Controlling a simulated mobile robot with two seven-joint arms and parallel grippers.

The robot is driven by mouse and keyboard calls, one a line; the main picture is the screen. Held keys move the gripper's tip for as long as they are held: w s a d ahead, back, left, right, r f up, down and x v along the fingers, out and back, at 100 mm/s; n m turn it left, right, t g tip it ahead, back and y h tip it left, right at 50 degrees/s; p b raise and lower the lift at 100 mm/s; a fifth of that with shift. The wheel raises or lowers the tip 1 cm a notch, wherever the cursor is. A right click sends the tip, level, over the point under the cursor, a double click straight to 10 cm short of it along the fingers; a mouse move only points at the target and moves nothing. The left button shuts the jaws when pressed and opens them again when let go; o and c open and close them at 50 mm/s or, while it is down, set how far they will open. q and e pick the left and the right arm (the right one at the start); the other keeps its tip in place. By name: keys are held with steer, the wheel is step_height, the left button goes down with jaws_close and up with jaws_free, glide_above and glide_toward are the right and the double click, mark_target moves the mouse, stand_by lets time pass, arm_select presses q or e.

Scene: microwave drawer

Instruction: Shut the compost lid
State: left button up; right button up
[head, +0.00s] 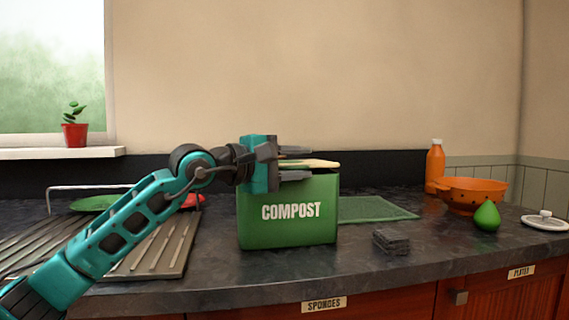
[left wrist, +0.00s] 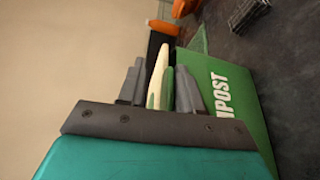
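The green compost bin (head: 288,220) stands on the dark counter. In the left wrist view its lettered front (left wrist: 232,95) shows at the right. A thin beige and green piece, seemingly the lid (head: 318,163), lies low and nearly flat at the bin's top. How far it is open is hard to tell. My left gripper (head: 294,163) is at the bin's upper left, its fingers spread above and below this piece. In the left wrist view the beige strip (left wrist: 157,75) runs between the fingers, with a gap to the left finger. My right gripper is not in view.
A ribbed drainboard (head: 150,250) lies left of the bin. A green mat (head: 375,209) and a dark sponge stack (head: 391,241) are to its right. Farther right are an orange bottle (head: 435,165), an orange colander (head: 470,195), a green pear (head: 487,216) and a white lid (head: 543,221).

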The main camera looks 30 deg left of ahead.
arm_select(q)
steer(key=b+v, duration=0.2)
steer(key=v, duration=1)
steer(key=shift+s+a, duration=0.15)
steer(key=shift+s, duration=0.2)
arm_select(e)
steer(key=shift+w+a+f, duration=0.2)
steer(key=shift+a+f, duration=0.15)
arm_select(q)
steer(key=shift+r, duration=0.1)
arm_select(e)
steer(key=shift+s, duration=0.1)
